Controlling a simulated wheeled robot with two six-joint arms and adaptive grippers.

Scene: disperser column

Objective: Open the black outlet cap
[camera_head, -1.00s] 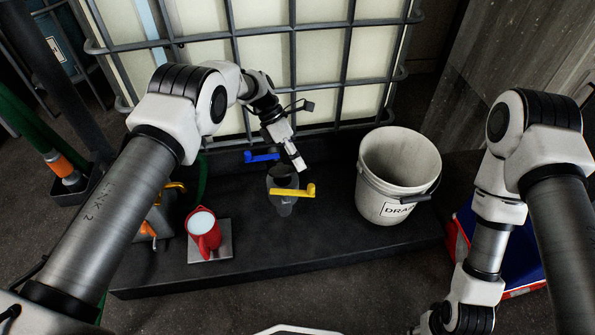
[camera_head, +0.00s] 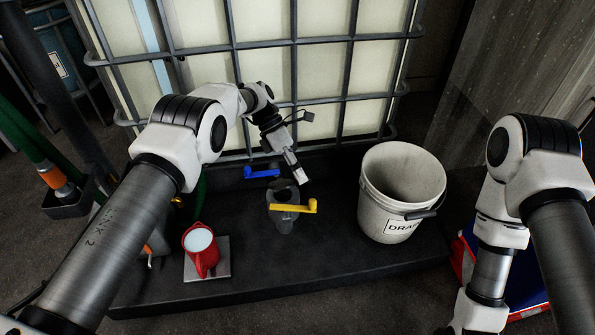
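The grey outlet fitting (camera_head: 283,217) sits low in front of the caged tank, with a yellow lever (camera_head: 293,208) across it and a blue lever (camera_head: 262,172) behind it. A dark round part (camera_head: 283,191) shows on the fitting between the levers; I cannot tell whether it is the black outlet cap. My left gripper (camera_head: 299,175) is just above and right of this part, pointing down. Whether its fingers are open or touch anything is not clear. My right arm comes in at the right; its gripper is out of view below the frame.
A white drain bucket (camera_head: 398,194) stands right of the fitting on the dark platform (camera_head: 350,268). A red jug (camera_head: 203,250) with white contents stands on a small plate (camera_head: 222,262) at the left. The caged tank (camera_head: 290,70) closes off the back.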

